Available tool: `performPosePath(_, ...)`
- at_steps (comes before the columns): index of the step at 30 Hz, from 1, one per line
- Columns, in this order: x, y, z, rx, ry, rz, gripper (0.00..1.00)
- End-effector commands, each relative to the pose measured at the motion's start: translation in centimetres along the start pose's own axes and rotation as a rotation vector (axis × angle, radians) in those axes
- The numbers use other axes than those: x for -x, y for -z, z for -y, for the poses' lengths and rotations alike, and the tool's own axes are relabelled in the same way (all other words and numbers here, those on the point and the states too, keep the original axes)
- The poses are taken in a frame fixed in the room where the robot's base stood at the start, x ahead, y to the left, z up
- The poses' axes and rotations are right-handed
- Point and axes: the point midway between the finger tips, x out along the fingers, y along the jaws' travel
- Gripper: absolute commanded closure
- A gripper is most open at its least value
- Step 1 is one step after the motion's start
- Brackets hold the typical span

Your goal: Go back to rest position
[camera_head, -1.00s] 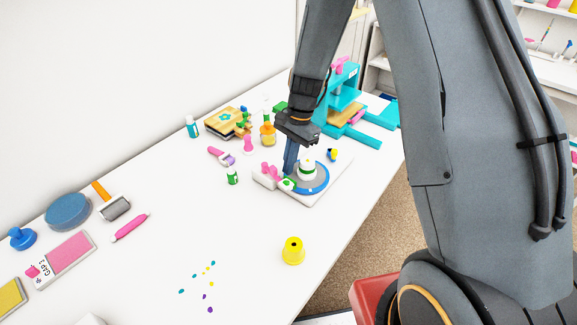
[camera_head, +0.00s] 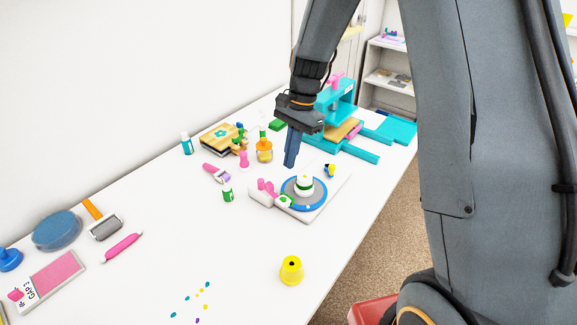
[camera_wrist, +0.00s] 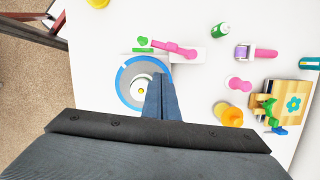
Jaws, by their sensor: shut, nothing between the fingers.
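My gripper (camera_head: 290,163) is shut and empty. Its blue fingers point down above the table, behind the white device with a round blue-rimmed plate (camera_head: 284,203). A white and green round piece (camera_head: 304,186) sits on that plate. In the wrist view my fingers (camera_wrist: 160,80) reach over the edge of the blue-rimmed plate (camera_wrist: 125,77), apart from it as far as the head view shows. Part of the plate is hidden behind the fingers there.
A teal press (camera_head: 335,105) stands behind my gripper. A yellow cup (camera_head: 291,270) stands near the front edge.

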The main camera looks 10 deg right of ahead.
Motion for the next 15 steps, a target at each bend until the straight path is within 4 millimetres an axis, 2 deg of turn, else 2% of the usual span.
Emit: performPosePath(15,0.23,-0.06,-0.31,0.013,0.002,-0.006,1.00)
